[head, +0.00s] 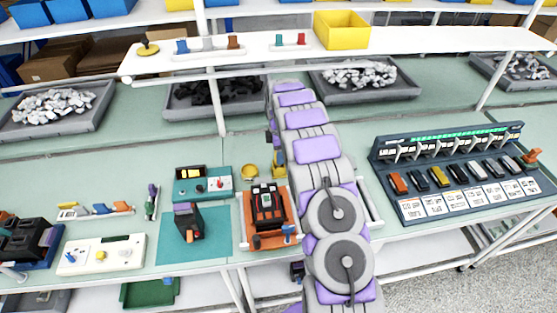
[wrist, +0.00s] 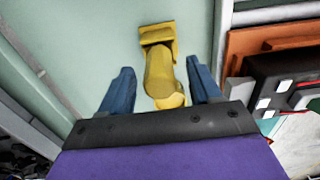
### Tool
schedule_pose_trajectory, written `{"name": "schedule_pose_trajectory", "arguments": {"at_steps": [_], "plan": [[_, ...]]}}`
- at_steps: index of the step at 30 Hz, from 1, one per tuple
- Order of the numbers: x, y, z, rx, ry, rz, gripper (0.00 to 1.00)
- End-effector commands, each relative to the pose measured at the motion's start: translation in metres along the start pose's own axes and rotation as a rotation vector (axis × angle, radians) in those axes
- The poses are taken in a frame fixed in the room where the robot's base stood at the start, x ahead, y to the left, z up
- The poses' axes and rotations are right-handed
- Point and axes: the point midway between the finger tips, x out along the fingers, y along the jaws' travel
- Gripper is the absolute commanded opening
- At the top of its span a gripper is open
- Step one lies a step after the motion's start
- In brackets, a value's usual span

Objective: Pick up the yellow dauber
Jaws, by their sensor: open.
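The yellow dauber (wrist: 159,72) lies on the pale green bench top in the wrist view, with a blocky far end and a rounded body. My gripper (wrist: 158,66) is open, with one blue finger on each side of the dauber. Small gaps show between the fingers and the dauber, and I cannot tell its height over the bench. The dauber's near end is partly hidden by the gripper's dark front bar. In the head view my arm hides most of this spot, and I cannot make out the fingers there.
An orange tray (head: 251,240) holding a black breaker (head: 267,206) stands close to the right of the gripper. A teal box (head: 203,184) and a yellow round dish (head: 222,171) are to the left. A breaker panel (head: 450,165) stands at the right. A white shelf (head: 385,41) runs above.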

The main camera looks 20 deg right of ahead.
Motion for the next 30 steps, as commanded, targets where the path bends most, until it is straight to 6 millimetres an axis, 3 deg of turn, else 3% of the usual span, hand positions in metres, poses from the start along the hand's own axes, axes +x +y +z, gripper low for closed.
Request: {"name": "schedule_pose_trajectory", "arguments": {"at_steps": [4, 12, 30], "plan": [[0.022, 0.0, 0.0, 0.0, 0.0, -0.001, 0.63], [0.025, 0.001, 0.0, 0.0, 0.001, 0.002, 0.63], [0.026, 0.001, 0.0, 0.0, 0.001, 0.002, 0.06]]}}
